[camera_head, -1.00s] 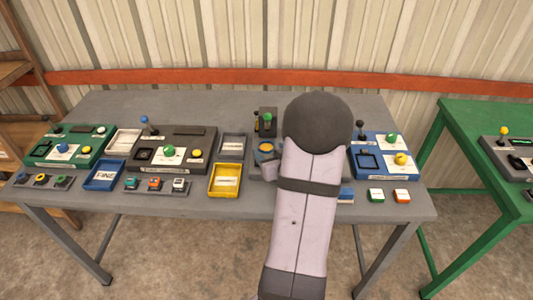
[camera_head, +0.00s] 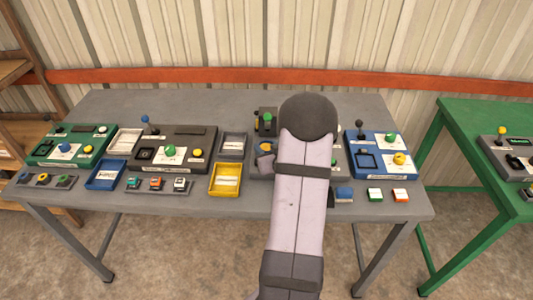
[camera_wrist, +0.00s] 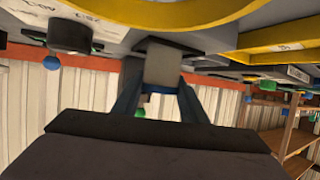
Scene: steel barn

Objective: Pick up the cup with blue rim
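My gripper (camera_wrist: 160,85) has two blue-grey fingers that stand apart in the wrist view. A plain grey block-like shape (camera_wrist: 162,62) shows at their tips; whether it is between them or behind them is unclear. In the head view my arm hides the fingers over the right half of the grey table. I cannot clearly make out a cup with a blue rim.
The grey table (camera_head: 205,105) holds a green console (camera_head: 70,148), a dark console (camera_head: 172,150) and a blue console (camera_head: 381,156). Blue (camera_head: 105,175) and yellow (camera_head: 225,179) trays lie near the front. Upright joysticks stand on the consoles. A green table (camera_head: 455,135) is at right.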

